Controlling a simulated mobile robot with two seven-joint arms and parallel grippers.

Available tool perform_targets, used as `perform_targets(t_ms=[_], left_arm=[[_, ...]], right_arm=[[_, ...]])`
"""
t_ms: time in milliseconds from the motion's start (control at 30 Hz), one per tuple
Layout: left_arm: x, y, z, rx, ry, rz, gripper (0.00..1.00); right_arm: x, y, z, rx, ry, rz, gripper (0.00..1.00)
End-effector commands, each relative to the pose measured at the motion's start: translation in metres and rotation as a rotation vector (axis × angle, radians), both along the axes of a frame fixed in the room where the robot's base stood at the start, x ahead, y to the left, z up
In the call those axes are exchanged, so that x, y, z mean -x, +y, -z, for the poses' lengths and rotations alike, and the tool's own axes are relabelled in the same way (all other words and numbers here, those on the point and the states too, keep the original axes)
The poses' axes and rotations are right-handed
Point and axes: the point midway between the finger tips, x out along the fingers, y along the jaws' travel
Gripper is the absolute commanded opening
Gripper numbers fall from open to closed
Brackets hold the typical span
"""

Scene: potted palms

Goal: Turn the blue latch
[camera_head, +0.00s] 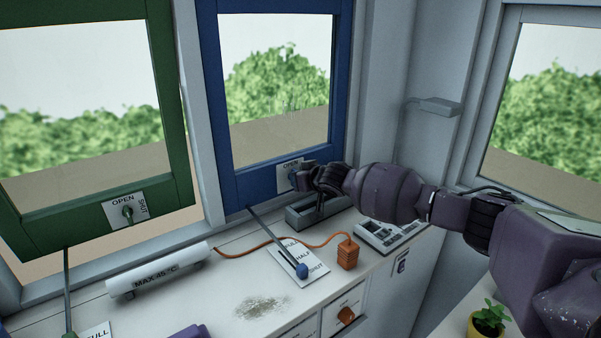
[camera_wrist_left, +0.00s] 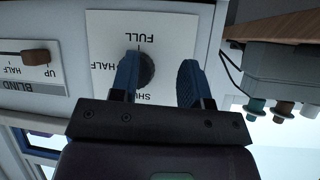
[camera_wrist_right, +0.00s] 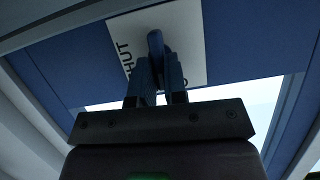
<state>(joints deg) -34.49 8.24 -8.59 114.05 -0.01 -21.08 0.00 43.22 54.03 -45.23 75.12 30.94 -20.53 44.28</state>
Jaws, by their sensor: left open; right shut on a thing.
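The blue latch (camera_wrist_right: 155,42) sits on a white plate (camera_wrist_right: 185,30) marked SHUT, on the blue window frame (camera_head: 262,184). My right gripper (camera_wrist_right: 158,72) is shut on the latch in the right wrist view, its fingers close together around it. In the head view my right gripper (camera_head: 304,178) reaches the plate (camera_head: 289,166) marked OPEN and covers most of the latch. My left gripper (camera_wrist_left: 158,70) is open in the left wrist view. A dark round knob (camera_wrist_left: 147,70) on a plate marked FULL, HALF and SHUT shows behind its fingers; I cannot tell whether they touch.
A green window frame (camera_head: 70,232) with its own latch (camera_head: 128,212) is at left. A potted plant (camera_head: 488,322) stands lower right.

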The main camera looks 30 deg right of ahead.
Motion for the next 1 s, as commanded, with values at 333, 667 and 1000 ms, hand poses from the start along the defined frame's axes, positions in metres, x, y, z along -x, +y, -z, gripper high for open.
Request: perform_targets(t_ms=[333,667,1000], left_arm=[[-0.004,-0.0008,-0.0102,0.001,-0.009,0.0,0.43],[-0.0034,-0.0008,-0.0098,0.001,-0.008,0.0,0.43],[0.0012,-0.0001,-0.0075,0.001,0.001,-0.002,0.43]], right_arm=[[0.0006,0.0006,0.0014,0.073,-0.008,0.001,0.0],[0.0006,0.0006,0.0019,0.078,-0.009,0.0,0.0],[0.0003,0.0007,0.001,0.076,-0.01,0.0,0.38]])
